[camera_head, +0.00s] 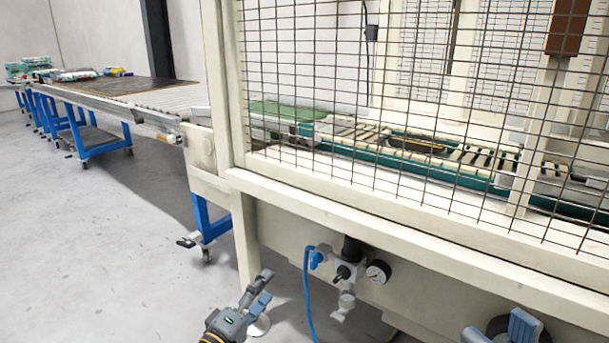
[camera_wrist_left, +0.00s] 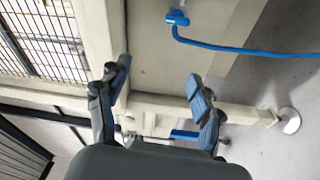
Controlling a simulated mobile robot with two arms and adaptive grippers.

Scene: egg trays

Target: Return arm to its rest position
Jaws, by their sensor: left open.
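My left gripper (camera_head: 265,287) is at the bottom of the head view, left of the middle, in front of the machine's cream frame leg. Its two fingers with blue pads are apart and nothing is between them. In the left wrist view its open fingers (camera_wrist_left: 159,74) point towards the cream frame, with clear space between them. My right gripper (camera_head: 500,329) shows only in part at the bottom right edge. Its blue-padded fingers are apart, and I see nothing held between them. The rest of it is cut off.
A cream machine frame (camera_head: 400,238) with wire mesh stands close ahead. A pressure gauge (camera_head: 378,271) and a blue hose (camera_head: 307,300) hang below its beam. The hose also shows in the wrist view (camera_wrist_left: 250,48). Blue-legged conveyor tables (camera_head: 100,146) stand left. The floor (camera_head: 90,250) at left is clear.

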